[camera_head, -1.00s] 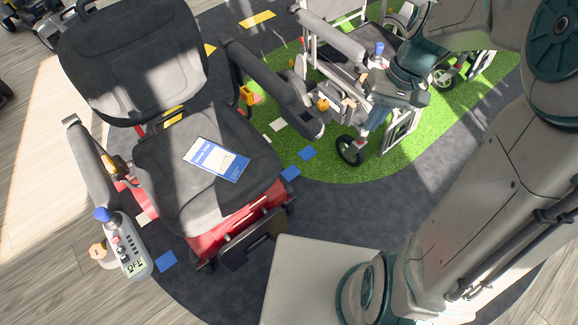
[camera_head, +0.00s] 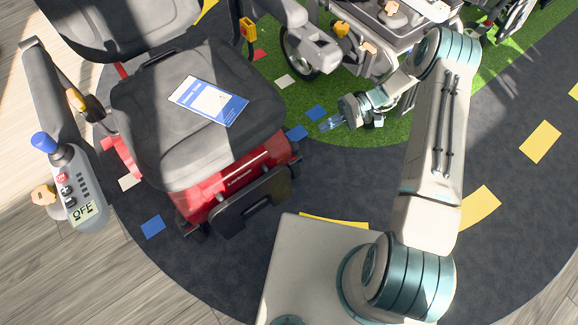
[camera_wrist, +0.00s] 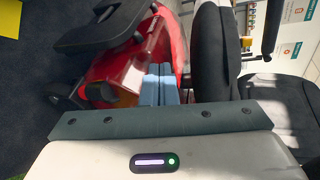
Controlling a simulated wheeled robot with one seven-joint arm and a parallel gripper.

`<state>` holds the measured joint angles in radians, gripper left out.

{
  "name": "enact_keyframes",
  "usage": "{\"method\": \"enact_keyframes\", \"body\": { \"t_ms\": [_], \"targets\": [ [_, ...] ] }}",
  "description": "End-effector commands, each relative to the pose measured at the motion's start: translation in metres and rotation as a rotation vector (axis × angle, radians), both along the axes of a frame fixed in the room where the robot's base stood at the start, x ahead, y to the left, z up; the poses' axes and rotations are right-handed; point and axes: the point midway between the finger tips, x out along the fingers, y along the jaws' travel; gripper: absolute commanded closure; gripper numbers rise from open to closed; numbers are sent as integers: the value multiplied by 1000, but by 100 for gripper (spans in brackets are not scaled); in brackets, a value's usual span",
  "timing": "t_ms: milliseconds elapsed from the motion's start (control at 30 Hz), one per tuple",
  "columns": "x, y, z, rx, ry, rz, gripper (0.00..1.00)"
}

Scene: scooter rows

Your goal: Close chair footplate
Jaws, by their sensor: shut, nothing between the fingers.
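The power chair's black footplate (camera_head: 242,203) juts out in front of the red base (camera_head: 228,186), below the grey seat (camera_head: 190,150). In the wrist view the footplate (camera_wrist: 104,24) shows at the upper left, sticking out from the red body (camera_wrist: 128,68). My gripper (camera_head: 329,123) is shut and empty. It is to the right of the chair, clear of the footplate, with its pale blue fingers pointing left toward the chair. The fingers (camera_wrist: 160,82) also show in the wrist view, in front of the red body. They do not appear to touch the footplate.
A blue and white card (camera_head: 208,100) lies on the seat. A joystick controller (camera_head: 76,185) reading OFF is on the left armrest. Another wheelchair (camera_head: 372,35) stands behind my gripper on green turf. The dark floor between the footplate and my arm is open.

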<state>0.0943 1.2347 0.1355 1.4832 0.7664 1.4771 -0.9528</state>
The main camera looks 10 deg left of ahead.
Motion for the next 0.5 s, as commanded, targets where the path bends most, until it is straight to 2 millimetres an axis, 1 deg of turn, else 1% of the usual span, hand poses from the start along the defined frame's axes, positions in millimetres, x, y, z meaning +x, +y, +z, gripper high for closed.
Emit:
{"method": "enact_keyframes", "body": {
  "t_ms": [33, 100, 200, 300, 333, 400, 500],
  "targets": [
    [-3, 4, -39, 47, 21, -13, 100],
    [-5, 9, -69, 107, 34, -33, 100],
    [-9, 14, -103, 177, 49, -60, 100],
    [-12, 18, -126, 226, 56, -82, 100],
    [-13, 19, -131, 236, 57, -86, 100],
    [-14, 20, -138, 255, 60, -96, 100],
    [-17, 24, -142, 266, 61, -100, 100]
  ]
}}
